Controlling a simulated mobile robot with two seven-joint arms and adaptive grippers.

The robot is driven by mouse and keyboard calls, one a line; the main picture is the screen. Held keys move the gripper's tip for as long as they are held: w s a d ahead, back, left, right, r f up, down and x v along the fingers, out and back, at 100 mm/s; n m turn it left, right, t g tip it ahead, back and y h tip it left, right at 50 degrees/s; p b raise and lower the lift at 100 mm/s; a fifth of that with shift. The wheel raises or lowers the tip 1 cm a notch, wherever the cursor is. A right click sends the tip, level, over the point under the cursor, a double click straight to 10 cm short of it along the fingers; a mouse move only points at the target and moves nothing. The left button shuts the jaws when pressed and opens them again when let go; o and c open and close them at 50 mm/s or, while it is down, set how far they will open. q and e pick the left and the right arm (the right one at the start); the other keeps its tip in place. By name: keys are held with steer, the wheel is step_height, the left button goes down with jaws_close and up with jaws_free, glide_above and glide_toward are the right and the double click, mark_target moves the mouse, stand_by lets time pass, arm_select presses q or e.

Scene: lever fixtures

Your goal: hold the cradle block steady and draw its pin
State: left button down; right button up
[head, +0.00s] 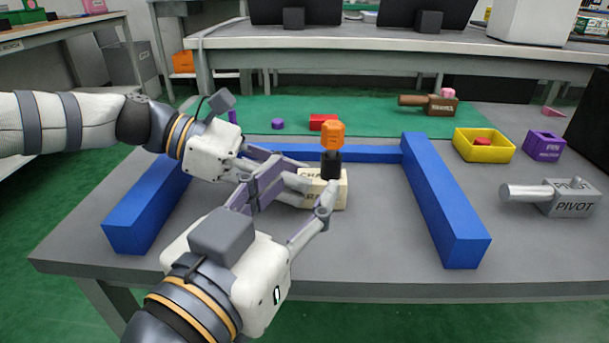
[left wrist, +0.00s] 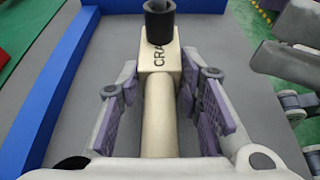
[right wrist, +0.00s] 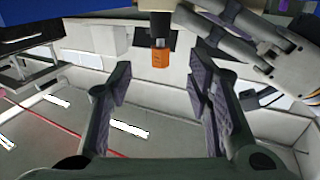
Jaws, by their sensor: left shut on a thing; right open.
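The cradle block (head: 336,190) is a beige block with dark lettering, standing inside the blue frame. A black collar (head: 331,165) sits on its top, with the orange pin (head: 332,135) upright in it. In the left wrist view, my left gripper (left wrist: 162,105) is shut around the block's beige round handle (left wrist: 158,125). My right gripper (head: 292,190) is open and empty, low on the near left side of the block. In the right wrist view, the orange pin (right wrist: 161,58) shows beyond the open fingertips, not between them. The two grippers partly hide the handle in the head view.
Blue bars (head: 448,205) border the block at left, back and right. A grey pivot block (head: 570,203), a yellow tray (head: 470,150) and a purple box (head: 543,146) stand to the right. A brown block with a handle (head: 440,105) lies behind on the green mat.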

mark_target(331, 148)
steer(key=x, duration=1.1)
steer(key=shift+w, duration=0.1)
jaws_close()
